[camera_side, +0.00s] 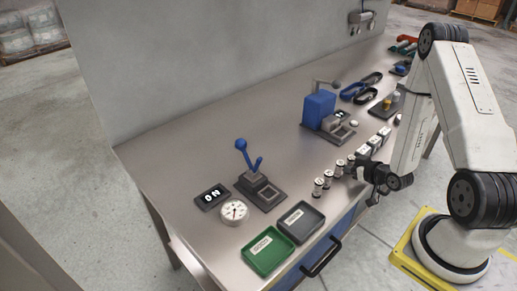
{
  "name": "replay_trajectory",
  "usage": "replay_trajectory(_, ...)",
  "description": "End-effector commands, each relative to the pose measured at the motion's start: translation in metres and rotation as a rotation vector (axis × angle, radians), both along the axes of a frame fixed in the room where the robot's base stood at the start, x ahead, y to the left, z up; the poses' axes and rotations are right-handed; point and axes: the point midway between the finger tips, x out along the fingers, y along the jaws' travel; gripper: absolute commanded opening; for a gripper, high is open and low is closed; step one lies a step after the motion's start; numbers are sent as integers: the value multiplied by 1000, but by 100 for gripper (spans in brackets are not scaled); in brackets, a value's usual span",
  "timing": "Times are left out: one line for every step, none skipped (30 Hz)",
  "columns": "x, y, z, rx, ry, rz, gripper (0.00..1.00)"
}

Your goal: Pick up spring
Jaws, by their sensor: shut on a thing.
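A row of small silvery cylinders, which look like the springs (318,187), stands upright along the front part of the steel bench. My gripper (356,168) is low over the bench at the far end of this row. It is shut on a small cylinder that looks like a spring (350,160). The dark fingers hide part of this piece, and I cannot tell whether it is clear of the bench. The other cylinders stand free to the left of my gripper.
White labelled blocks (375,142) stand just behind my gripper. A green tray (270,251), a grey tray (299,222), a dial gauge (234,212) and a blue-levered press (260,190) are at left. A blue machine (319,108) stands farther back. The middle of the bench is clear.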

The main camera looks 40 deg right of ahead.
Motion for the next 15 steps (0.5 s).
replay_trajectory(0, 0, 0, 0, 0, 0, 0)
replay_trajectory(0, 0, 0, 0, 0, 0, 0)
replay_trajectory(0, 0, 1, 0, 0, 0, 0)
replay_trajectory(0, 0, 1, 0, 0, 0, 0)
replay_trajectory(0, 0, 1, 0, 0, 0, 0)
replay_trajectory(0, 0, 2, 0, 0, 0, 0)
replay_trajectory(0, 0, 3, 0, 0, 0, 0)
replay_trajectory(0, 0, 4, 0, 0, 0, 0)
replay_trajectory(0, 0, 6, 0, 0, 0, 0)
replay_trajectory(0, 0, 7, 0, -1, 0, 0)
replay_trajectory(0, 0, 9, 0, -1, 0, 0)
replay_trajectory(0, 0, 12, -1, -1, 0, 0)
replay_trajectory(0, 0, 13, -1, -1, 0, 0)
replay_trajectory(0, 0, 16, -1, -1, 0, 0)
replay_trajectory(0, 0, 19, -1, -2, 0, 0)
